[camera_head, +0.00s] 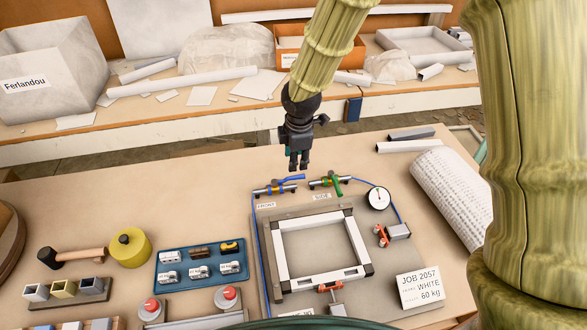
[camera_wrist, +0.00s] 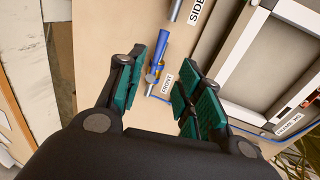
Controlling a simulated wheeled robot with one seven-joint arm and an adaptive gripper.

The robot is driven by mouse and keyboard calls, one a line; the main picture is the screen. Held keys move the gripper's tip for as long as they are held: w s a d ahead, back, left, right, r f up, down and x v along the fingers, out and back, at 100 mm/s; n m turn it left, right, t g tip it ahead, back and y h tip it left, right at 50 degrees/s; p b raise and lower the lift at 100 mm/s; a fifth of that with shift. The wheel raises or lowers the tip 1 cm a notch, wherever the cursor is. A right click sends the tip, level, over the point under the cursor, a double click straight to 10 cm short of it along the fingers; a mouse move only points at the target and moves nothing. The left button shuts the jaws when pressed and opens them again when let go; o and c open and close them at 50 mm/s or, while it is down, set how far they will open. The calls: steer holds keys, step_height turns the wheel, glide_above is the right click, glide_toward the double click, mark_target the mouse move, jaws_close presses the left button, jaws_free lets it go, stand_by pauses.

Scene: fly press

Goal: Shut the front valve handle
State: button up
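The front valve (camera_head: 275,187) is a small metal pipe piece with a yellow-brown body, beside a FRONT label on the table. Its blue lever handle (camera_head: 291,178) points right, roughly along the pipe. In the wrist view, the blue handle (camera_wrist: 161,45) shows between the fingers. My gripper (camera_head: 298,164) hangs over the table just behind the front valve, pointing down. In the wrist view, my gripper (camera_wrist: 162,62) has its green-padded fingers apart, with nothing held. I cannot tell exactly how high the fingertips are above the handle.
The side valve with a green handle (camera_head: 336,185) stands close to the right. A pressure gauge (camera_head: 378,199), blue hoses and a white frame (camera_head: 320,272) lie nearby. A blue tray (camera_head: 202,281) of small blocks is front left. The table behind the valves is mostly clear.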

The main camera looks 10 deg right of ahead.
mark_target(295, 177)
steer(key=shift+w+d+f+p, duration=0.1)
steer(key=shift+w+f+p, duration=0.2)
steer(key=shift+f, duration=1.3)
steer(key=shift+w+a+f+p, duration=0.1)
steer(key=shift+w+f+p, duration=0.2)
steer(key=shift+f, duration=1.35)
steer(key=shift+w+d+f+p, duration=0.15)
steer(key=shift+w+f, duration=0.25)
steer(key=shift+f, duration=1.2)
steer(key=shift+f, duration=0.1)
steer(key=shift+c, duration=0.4)
jaws_close()
